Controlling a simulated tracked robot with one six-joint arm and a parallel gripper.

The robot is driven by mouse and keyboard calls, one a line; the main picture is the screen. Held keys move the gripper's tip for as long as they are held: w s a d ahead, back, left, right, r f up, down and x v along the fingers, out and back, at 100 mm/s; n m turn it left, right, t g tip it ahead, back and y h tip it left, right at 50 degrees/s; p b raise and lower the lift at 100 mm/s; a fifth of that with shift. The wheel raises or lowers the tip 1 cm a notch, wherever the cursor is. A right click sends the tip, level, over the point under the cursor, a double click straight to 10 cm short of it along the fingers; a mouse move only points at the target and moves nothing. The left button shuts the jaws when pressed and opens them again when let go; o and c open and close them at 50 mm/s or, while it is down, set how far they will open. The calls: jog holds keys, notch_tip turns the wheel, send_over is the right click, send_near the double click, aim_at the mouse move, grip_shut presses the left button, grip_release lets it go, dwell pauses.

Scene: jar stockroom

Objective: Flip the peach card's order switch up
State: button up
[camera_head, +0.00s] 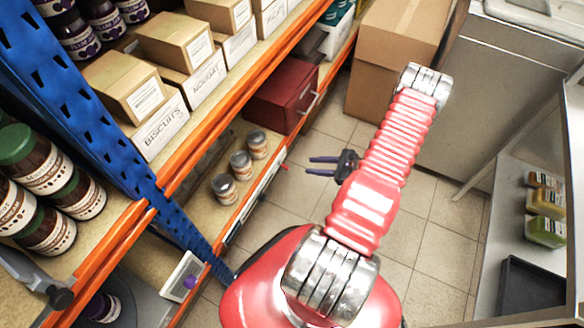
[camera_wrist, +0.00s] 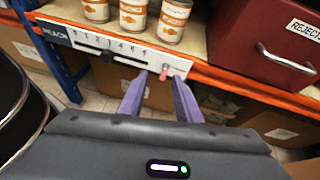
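The peach card (camera_wrist: 125,47) is a white strip on the shelf's front edge. It has a PEACH label (camera_wrist: 52,30) at its left, a numbered scale and a dark slider knob (camera_wrist: 107,56). Near its right end a small reddish switch (camera_wrist: 164,73) shows; whether it is up or down I cannot tell. My gripper (camera_wrist: 161,76) is open and empty, with its two purple fingertips on either side of the switch in the wrist view. I cannot tell whether they touch it. In the head view my gripper (camera_head: 310,165) is right of the card (camera_head: 256,195), over the aisle.
Three orange-labelled jars (camera_wrist: 133,16) stand on the shelf above the card. A dark red box (camera_wrist: 268,35) sits right of them. Cardboard boxes (camera_wrist: 120,75) are below. A big carton (camera_head: 390,60) and a grey counter (camera_head: 470,110) border the tiled aisle.

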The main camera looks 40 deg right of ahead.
aim_at(286, 167)
jog(key=f, duration=0.1)
jog(key=s+f+m+h, duration=0.1)
jog(key=s+d+f+m+t, duration=0.1)
jog(key=f, duration=0.1)
jog(key=shift+s+f+h, duration=0.1)
jog(key=shift+h, duration=0.2)
jog(key=x, duration=1.4)
grip_shut()
dwell(0.3)
